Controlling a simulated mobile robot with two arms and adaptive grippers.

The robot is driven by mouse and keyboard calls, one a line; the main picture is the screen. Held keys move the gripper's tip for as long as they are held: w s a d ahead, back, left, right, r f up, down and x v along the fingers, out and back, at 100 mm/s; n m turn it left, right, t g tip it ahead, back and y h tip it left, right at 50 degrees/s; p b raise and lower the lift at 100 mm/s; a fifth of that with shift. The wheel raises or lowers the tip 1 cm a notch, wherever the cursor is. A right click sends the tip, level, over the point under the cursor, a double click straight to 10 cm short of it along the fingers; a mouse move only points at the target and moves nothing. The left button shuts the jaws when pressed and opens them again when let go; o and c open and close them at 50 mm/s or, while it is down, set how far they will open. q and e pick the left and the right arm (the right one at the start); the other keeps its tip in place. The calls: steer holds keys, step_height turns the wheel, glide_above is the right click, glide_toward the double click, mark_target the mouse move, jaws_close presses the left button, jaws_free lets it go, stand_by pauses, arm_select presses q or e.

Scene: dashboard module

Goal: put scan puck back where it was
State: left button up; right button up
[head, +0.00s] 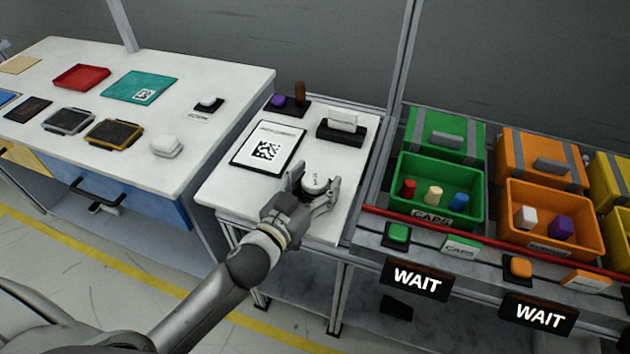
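A small round white puck (316,183) with dark lettering, which looks like the scan puck, is at the front of the small white table. My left gripper (315,182) reaches in from the lower left, with one finger on each side of the puck. Whether the fingers press on it is too small to tell, and so is whether it rests on the table. A sheet with a square code (268,146) lies just behind and to the left. A white rounded piece (208,101) sits on a small dark pad on the larger table. My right gripper is not in view.
A black holder (341,132) with a white card and a dark pad (288,107) with a purple knob stand at the back. Green (435,195) and orange bins (552,220) stand right, behind a red rail (480,240). The larger table (230,85) holds trays.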

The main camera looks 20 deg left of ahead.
arm_select(q)
steer(key=shift+s+r, duration=0.1)
stand_by(0.3)
steer(key=b+v, duration=0.1)
steer(key=v, duration=1)
steer(key=shift+s+b, duration=0.35)
steer(key=shift+s, duration=0.05)
steer(key=shift+a+r, duration=0.1)
steer(key=shift+a, duration=0.05)
